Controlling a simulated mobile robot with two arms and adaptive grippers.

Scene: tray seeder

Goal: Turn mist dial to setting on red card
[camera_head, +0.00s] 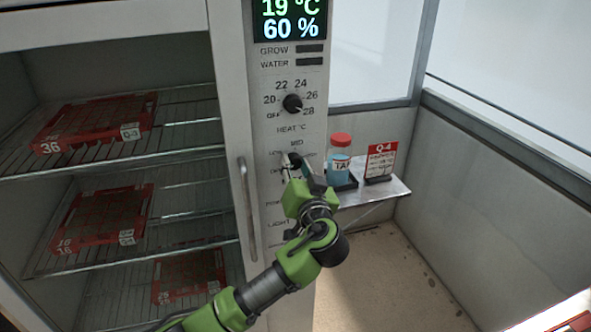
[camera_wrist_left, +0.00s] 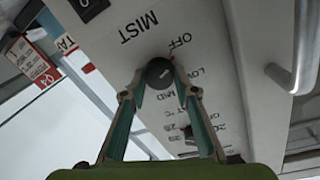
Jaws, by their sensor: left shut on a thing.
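The mist dial (camera_wrist_left: 159,73) is a dark round knob on the white control panel. It sits below the heat dial in the head view, mostly hidden there by my gripper. My left gripper (camera_wrist_left: 158,88) is shut on the knob, one fingertip on each side. OFF, LOW, MID and MIST labels show around it in the left wrist view. My right gripper is not in view.
The heat dial (camera_head: 292,103) is above, under a display (camera_head: 290,20) reading 19 °C and 60 %. A red-capped bottle (camera_head: 339,160) stands beside the card on the shelf (camera_head: 397,189). A vertical door handle (camera_head: 247,210) and wire racks with red trays are left.

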